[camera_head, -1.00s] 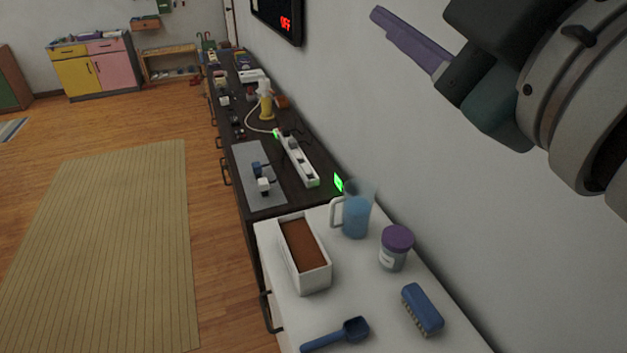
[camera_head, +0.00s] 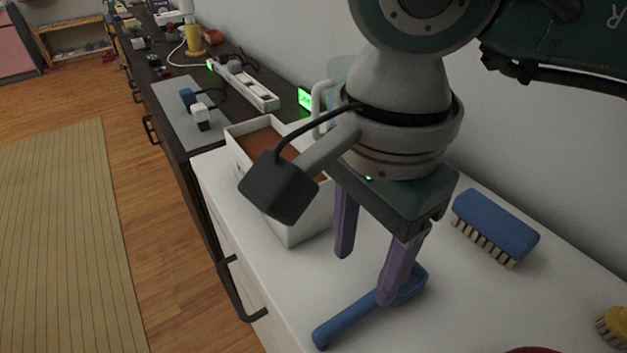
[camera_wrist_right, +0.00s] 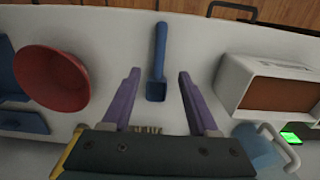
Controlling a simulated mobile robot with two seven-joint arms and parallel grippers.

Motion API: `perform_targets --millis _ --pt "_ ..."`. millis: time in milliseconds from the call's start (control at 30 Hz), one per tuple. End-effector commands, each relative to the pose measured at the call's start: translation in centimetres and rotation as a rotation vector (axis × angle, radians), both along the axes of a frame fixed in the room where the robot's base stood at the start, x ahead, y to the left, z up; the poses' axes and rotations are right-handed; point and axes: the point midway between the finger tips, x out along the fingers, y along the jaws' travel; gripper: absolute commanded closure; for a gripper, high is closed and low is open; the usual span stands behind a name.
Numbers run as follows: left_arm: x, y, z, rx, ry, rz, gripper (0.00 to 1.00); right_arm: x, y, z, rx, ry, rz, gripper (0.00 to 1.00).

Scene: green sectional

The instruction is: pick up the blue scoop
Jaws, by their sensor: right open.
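The blue scoop (camera_head: 350,318) lies on the white counter top (camera_head: 290,290), its handle toward the front edge. In the right wrist view the scoop (camera_wrist_right: 157,62) lies between the lines of the two fingers, with its bowl nearest to them. My right gripper (camera_head: 367,275) points down over the counter with its purple fingers apart. One finger hides part of the scoop near its bowl. The right gripper (camera_wrist_right: 158,84) also shows open and empty in the right wrist view; contact with the scoop cannot be told. My left gripper is not in view.
A white box with brown filling (camera_head: 262,140) stands close to the left of my right gripper. A blue brush (camera_head: 495,225) lies to the right. A red bowl (camera_wrist_right: 50,78) shows in the right wrist view. A blue jug (camera_wrist_right: 262,142) stands beyond the box.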

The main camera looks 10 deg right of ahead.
Motion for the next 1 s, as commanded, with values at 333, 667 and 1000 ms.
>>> perform_targets --millis 333,667,1000 --pt "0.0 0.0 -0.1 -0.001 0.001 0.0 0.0 -0.1 0.0 -4.3 -0.001 0.004 0.0 0.4" --pt "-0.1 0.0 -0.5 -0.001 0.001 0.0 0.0 0.1 0.2 -8.9 0.001 0.005 0.0 0.4" --pt "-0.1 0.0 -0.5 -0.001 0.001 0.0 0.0 0.1 0.2 -9.2 0.002 0.003 0.0 0.4"
